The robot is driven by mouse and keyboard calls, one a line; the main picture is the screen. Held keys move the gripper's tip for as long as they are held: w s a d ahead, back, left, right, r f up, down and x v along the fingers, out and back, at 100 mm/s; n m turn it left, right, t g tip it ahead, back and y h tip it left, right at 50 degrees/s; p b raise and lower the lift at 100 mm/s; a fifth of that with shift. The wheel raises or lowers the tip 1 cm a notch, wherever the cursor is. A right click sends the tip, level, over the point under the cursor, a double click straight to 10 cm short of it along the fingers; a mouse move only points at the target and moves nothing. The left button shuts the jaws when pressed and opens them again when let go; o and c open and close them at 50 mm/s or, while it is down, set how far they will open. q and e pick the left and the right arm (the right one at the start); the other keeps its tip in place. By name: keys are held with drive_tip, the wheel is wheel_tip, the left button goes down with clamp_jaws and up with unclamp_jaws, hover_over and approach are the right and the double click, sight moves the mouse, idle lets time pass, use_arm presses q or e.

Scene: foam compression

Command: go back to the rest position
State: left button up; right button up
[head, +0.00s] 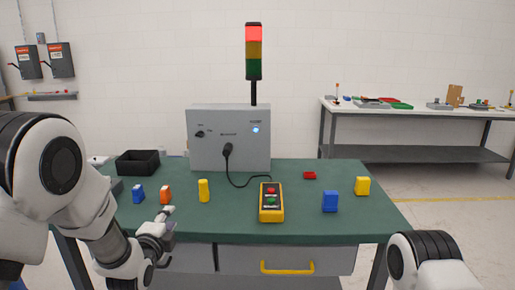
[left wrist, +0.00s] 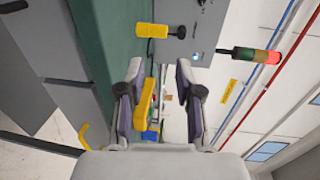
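My left gripper (head: 168,213) is low over the front left edge of the green table (head: 300,226), just in front of an orange block (head: 165,195). In the left wrist view my left gripper (left wrist: 158,72) has its two fingers apart with nothing held between them. Blue blocks (head: 138,194) (head: 330,201) and yellow blocks (head: 204,190) (head: 363,186) stand on the table. Only a piece of my right arm shows at the lower right of the head view; its gripper is out of sight.
A grey control box (head: 229,150) with a signal tower (head: 254,50), lit red, stands at the back. A yellow button pendant (head: 271,214) lies near the front middle. The table's front right is clear.

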use_arm(q)
drive_tip(key=s+a+f+n+g+p, duration=0.15)
drive_tip(key=s+f+g, duration=0.25)
drive_tip(key=s+f, duration=0.8)
drive_tip(key=s+a+f+n+g+p, duration=0.1)
drive_tip(key=s+f+n+g, duration=0.3)
drive_tip(key=s+f, duration=0.9)
drive_tip(key=s+f+n+g, duration=0.4)
drive_tip(key=s+n, duration=0.2)
drive_tip(key=s, duration=0.3)
drive_tip(key=s+f+n+g, duration=0.4)
drive_tip(key=s+n, duration=0.3)
drive_tip(key=s, duration=0.2)
drive_tip(key=shift+f+y, duration=0.3)
drive_tip(key=shift+f, duration=0.05)
